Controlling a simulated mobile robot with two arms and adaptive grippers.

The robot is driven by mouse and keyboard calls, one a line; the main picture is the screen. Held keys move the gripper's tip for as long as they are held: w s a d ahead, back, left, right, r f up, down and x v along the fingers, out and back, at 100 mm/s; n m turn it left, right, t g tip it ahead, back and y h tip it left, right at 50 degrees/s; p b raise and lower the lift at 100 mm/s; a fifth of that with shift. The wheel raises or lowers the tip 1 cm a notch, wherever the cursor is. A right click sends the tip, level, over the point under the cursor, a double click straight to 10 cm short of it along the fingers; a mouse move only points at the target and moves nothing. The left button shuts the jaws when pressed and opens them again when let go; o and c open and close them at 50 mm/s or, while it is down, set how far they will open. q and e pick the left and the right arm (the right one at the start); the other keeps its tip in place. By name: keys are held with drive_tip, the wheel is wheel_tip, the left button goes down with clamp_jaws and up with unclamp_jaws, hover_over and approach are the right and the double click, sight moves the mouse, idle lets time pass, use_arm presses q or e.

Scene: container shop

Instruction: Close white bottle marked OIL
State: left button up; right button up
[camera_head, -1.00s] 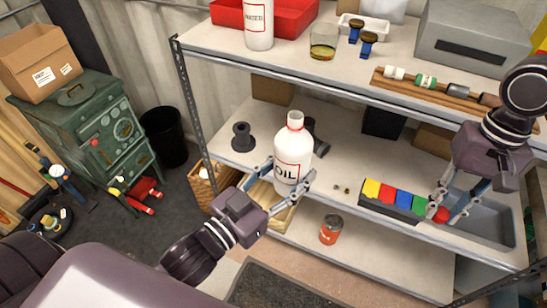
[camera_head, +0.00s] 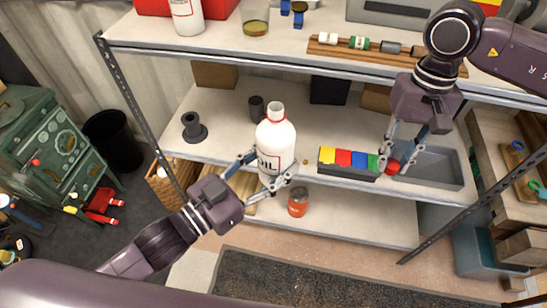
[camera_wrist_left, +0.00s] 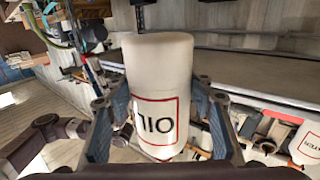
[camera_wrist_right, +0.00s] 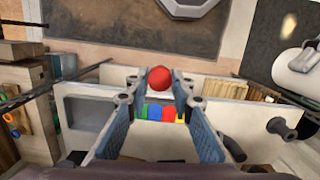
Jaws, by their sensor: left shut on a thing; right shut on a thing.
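The white bottle marked OIL (camera_head: 276,140) is upright in the head view, with a red band at its bare, uncapped neck. My left gripper (camera_head: 268,176) is shut around its lower body. In the left wrist view the bottle (camera_wrist_left: 160,70) fills the space between the fingers, its label upside down. My right gripper (camera_head: 396,160) is shut on a small red cap (camera_head: 392,166), to the right of the bottle and well apart from it. The red cap (camera_wrist_right: 160,78) also shows between the fingertips in the right wrist view.
A dark rack of coloured blocks (camera_head: 348,163) sits on the middle shelf between the grippers, close to the cap. A grey tray (camera_head: 432,168) lies right of it. An orange can (camera_head: 298,202) stands lower down. The upper shelf edge (camera_head: 230,57) runs above the bottle.

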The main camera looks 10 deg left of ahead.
drive_tip(key=s+a+r+m+t+y, duration=0.1)
drive_tip(key=s+a+r+m, duration=0.1)
drive_tip(key=a+r+m, duration=1.3)
drive_tip(key=a+r, duration=0.6)
drive_tip(key=a, duration=0.2)
drive_tip(key=shift+a+r+m, duration=0.25)
drive_tip(key=shift+r+m, duration=0.05)
drive_tip(key=shift+f, duration=0.15)
drive_tip(key=shift+w+f, duration=0.1)
drive_tip(key=shift+f, duration=1.75)
drive_tip(key=shift+f, duration=0.9)
drive_tip(key=shift+f, duration=0.55)
